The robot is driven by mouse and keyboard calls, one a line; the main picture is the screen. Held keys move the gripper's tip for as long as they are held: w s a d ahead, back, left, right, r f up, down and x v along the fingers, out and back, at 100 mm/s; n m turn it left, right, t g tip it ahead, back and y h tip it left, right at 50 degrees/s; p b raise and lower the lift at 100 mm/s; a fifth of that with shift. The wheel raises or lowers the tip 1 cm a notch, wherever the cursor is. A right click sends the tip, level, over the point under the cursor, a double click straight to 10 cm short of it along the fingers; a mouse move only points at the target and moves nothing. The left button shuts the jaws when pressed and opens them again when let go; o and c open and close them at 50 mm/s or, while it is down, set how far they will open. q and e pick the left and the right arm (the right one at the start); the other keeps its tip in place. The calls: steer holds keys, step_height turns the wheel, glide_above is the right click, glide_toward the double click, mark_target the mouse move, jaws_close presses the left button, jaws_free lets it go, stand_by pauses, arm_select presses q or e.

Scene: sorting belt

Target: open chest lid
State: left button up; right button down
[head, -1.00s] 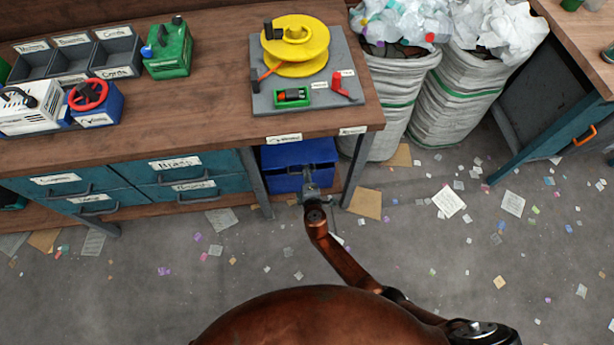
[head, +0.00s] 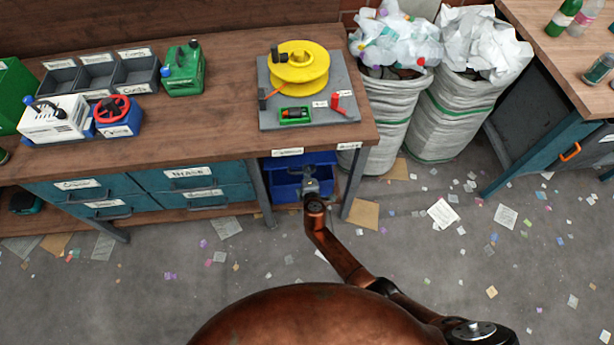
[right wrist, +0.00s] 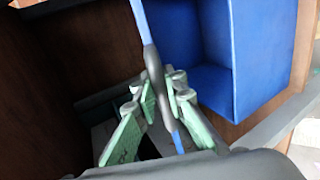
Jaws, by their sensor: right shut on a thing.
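The blue chest (head: 285,190) sits on the low shelf under the right end of the workbench. In the right wrist view its open-sided blue body (right wrist: 252,60) shows at the upper right. A thin blue panel with a dark grip, apparently the lid (right wrist: 139,20), stands edge-on, apart from the body in that picture. My right gripper (head: 311,186) is at the chest's front. In the right wrist view its green-padded fingers (right wrist: 162,100) are shut on the lid's dark grip. The gripper hides part of the chest in the head view. My left gripper is not in view.
The workbench top (head: 225,110) is close above the chest, with a bench leg (head: 355,183) to its right and teal drawers (head: 190,185) to its left. White sacks (head: 390,110) stand further right. Paper scraps litter the otherwise open floor.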

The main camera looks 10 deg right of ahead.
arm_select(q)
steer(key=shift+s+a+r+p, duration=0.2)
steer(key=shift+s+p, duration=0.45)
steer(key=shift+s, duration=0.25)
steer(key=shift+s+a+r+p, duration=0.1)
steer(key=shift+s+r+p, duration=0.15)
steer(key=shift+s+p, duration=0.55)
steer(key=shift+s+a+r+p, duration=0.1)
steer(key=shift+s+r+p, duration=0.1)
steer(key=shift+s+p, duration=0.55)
arm_select(e)
steer(key=shift+w+r, duration=0.8)
steer(key=shift+r, duration=0.6)
steer(key=shift+w+r, duration=0.75)
steer(key=shift+r, duration=0.6)
steer(key=shift+w+r, duration=0.8)
steer(key=shift+r, duration=0.6)
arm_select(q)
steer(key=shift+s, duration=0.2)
arm_select(e)
steer(key=c, duration=2)
jaws_free()
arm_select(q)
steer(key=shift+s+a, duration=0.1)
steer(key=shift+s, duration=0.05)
arm_select(e)
steer(key=shift+s, duration=0.15)
steer(key=v, duration=1.1)
steer(key=shift+s+r, duration=0.2)
steer(key=shift+s, duration=0.15)
